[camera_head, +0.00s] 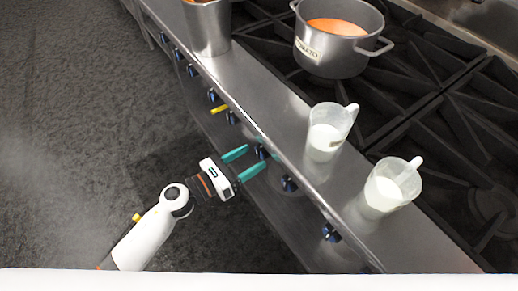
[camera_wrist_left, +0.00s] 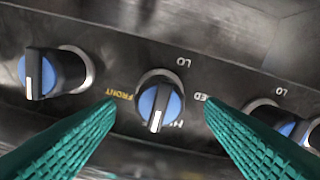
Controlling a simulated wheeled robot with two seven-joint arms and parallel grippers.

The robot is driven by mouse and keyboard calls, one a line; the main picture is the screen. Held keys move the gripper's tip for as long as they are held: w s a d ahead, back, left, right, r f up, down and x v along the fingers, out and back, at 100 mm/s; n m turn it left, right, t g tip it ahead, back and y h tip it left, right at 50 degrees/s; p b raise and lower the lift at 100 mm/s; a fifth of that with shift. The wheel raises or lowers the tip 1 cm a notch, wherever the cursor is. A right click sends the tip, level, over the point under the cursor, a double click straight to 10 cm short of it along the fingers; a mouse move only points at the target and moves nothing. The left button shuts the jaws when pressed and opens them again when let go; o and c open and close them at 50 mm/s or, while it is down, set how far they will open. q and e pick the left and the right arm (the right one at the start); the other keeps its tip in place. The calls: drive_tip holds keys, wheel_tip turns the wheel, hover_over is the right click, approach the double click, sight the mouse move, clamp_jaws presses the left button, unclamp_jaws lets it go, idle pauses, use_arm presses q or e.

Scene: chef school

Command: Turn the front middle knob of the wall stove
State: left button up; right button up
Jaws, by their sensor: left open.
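A blue-faced stove knob (camera_head: 262,152) with a dark rim sits on the metal front panel, just beyond my left fingertips. In the left wrist view this knob (camera_wrist_left: 160,103) is in the middle, with its white pointer turned downward and a yellow "FRONT" label at its left. My left gripper (camera_head: 256,156) is open. Its teal fingers lie on either side of the knob in the left wrist view (camera_wrist_left: 160,106), with a visible gap on each side. I cannot tell how far the fingertips reach along it. My right gripper is not in view.
Other knobs line the panel, including one to the left (camera_wrist_left: 52,74) and one to the right (camera_wrist_left: 272,120). A tomato pot (camera_head: 333,48), two jugs of white liquid (camera_head: 327,130) (camera_head: 388,188) and a metal pot (camera_head: 208,28) stand above. The floor (camera_head: 80,130) at left is clear.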

sight(257, 155)
use_arm(q)
drive_tip(key=x, duration=0.2)
drive_tip(key=shift+w+d, duration=0.15)
drive_tip(key=shift+d, duration=0.1)
drive_tip(key=shift+w+d, duration=0.3)
drive_tip(key=shift+d, duration=0.15)
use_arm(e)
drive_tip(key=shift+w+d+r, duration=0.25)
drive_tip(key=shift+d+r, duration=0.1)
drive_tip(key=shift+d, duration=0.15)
use_arm(q)
drive_tip(key=c, duration=1)
drive_tip(key=shift+o, duration=0.2)
